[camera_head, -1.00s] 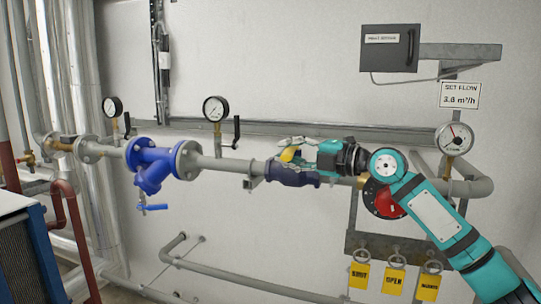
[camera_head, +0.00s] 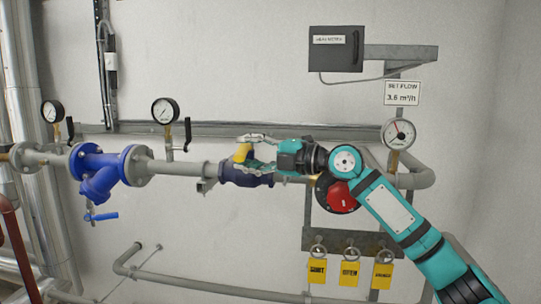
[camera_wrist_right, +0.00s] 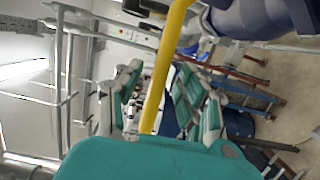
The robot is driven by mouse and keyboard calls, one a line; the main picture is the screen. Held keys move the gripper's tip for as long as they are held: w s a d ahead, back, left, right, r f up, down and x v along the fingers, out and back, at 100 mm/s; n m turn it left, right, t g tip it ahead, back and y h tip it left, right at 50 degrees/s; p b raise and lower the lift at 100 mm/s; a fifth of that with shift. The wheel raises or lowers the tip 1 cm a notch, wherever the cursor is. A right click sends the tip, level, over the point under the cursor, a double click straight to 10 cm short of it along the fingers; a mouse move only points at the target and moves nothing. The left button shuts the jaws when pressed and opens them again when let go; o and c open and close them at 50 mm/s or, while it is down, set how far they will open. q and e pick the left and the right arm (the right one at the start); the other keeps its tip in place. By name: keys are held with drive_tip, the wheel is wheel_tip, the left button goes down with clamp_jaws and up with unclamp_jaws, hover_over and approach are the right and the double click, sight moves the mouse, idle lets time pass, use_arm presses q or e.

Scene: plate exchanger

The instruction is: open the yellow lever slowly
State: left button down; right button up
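The yellow lever (camera_head: 241,153) stands on the dark blue valve (camera_head: 246,175) in the pipe run, in the head view. My right gripper (camera_head: 250,151) is at the lever, just above the valve body, with one finger above the lever's visible part and one below. Narrow gaps seem to show beside the bar, and firm contact cannot be made out. The fingers partly hide the lever in the head view. My left gripper is not in view.
A dial gauge (camera_head: 398,134) stands right of the valve, below a set flow sign (camera_head: 402,93) reading 3.6 m³/h. A red dial (camera_head: 341,197) sits behind my right arm. Yellow tags (camera_head: 350,274) hang below. A blue strainer (camera_head: 103,174) is to the left.

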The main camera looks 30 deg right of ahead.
drive_tip(key=v, duration=1)
drive_tip(key=shift+s+d, duration=0.25)
drive_tip(key=shift+d, duration=0.05)
